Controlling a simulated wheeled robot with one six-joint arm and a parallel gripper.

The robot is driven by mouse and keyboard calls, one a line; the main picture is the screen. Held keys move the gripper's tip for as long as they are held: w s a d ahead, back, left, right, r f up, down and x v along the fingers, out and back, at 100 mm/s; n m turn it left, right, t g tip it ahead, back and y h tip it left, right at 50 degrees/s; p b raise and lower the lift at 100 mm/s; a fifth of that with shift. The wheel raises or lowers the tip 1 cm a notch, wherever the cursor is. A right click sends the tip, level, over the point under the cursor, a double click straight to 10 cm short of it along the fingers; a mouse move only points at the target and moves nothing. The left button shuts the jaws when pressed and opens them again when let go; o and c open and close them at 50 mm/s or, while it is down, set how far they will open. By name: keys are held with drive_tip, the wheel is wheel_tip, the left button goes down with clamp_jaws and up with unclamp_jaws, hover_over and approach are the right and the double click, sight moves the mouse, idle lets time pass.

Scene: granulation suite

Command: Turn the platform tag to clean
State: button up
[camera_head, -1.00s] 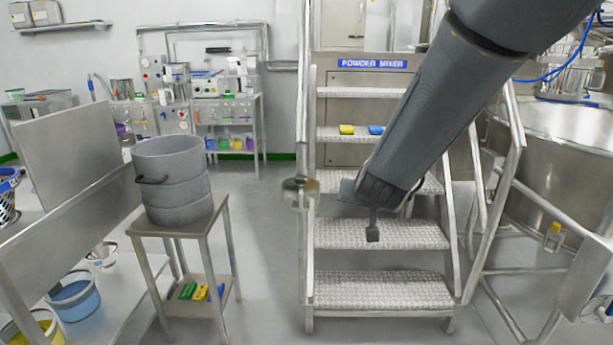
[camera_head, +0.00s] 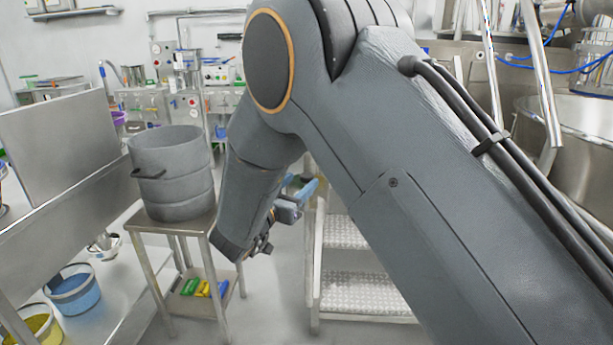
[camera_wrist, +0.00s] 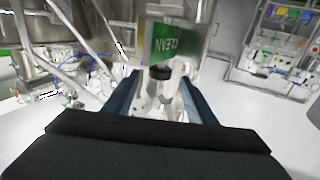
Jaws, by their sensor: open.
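The platform tag (camera_wrist: 176,42) shows in the wrist view just beyond my fingertips. A green face with the word CLEAN is seen at a slant, beside a narrower grey-and-green part. A black knob (camera_wrist: 160,72) sits below the tag, between my fingers in the picture; I cannot tell whether they touch it. My gripper (camera_wrist: 159,80) is open, one finger on each side. In the head view my gripper (camera_head: 303,187) is beside the stair rail, partly behind my arm, and the tag cannot be made out there.
The platform stairs (camera_head: 345,232) are largely hidden by my arm. A grey drum (camera_head: 172,180) stands on a small steel table (camera_head: 200,222) to the left. A steel bench with a tall panel (camera_head: 60,140) is farther left. Grey floor (camera_head: 275,290) shows between table and stairs.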

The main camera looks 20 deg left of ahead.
sight(303, 179)
drive_tip(key=w, duration=0.2)
drive_tip(key=w+d, duration=0.1)
drive_tip(key=w, duration=0.2)
drive_tip(key=c, duration=1)
drive_tip(key=shift+c, duration=0.2)
